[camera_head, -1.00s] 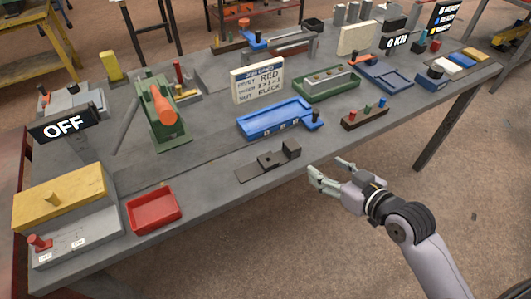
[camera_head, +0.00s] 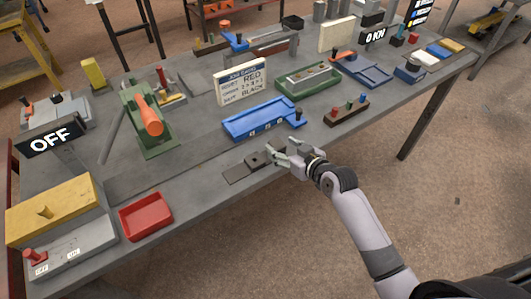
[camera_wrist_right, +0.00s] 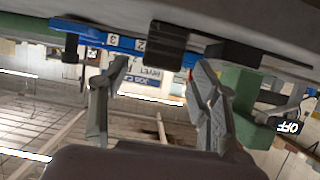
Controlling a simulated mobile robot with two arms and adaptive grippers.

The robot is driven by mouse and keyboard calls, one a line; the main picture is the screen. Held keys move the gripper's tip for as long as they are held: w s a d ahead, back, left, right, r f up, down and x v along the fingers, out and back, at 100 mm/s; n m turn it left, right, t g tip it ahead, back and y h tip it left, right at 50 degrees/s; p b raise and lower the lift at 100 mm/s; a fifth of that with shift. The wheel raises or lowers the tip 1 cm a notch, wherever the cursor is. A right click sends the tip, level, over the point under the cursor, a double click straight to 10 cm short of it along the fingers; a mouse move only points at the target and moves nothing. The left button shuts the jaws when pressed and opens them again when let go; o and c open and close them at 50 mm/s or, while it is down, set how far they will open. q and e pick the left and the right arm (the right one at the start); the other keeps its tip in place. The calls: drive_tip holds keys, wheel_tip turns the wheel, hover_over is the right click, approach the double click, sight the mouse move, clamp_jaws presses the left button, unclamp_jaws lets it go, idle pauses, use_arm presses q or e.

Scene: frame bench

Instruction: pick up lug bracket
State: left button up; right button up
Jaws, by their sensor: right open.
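The dark grey lug bracket (camera_head: 258,160) lies on the front edge of the bench, with a flat plate at its left and a raised block at its right end. My right gripper (camera_head: 278,153) is open at that right end, its fingers on either side of the block and partly hiding it. In the right wrist view, which is upside down, a dark block (camera_wrist_right: 165,43) shows between and beyond the two spread fingertips (camera_wrist_right: 153,68). I cannot tell whether the fingers touch it. My left gripper is not in view.
A blue tray (camera_head: 235,132) lies just behind the bracket. A brown rack with coloured pegs (camera_head: 346,112) is to the right, and a red tray (camera_head: 146,216) to the left. The bench front between bracket and red tray is clear.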

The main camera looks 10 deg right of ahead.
drive_tip(key=shift+x, duration=1.2)
drive_tip(key=shift+d, duration=0.1)
drive_tip(key=shift+c, duration=0.2)
clamp_jaws()
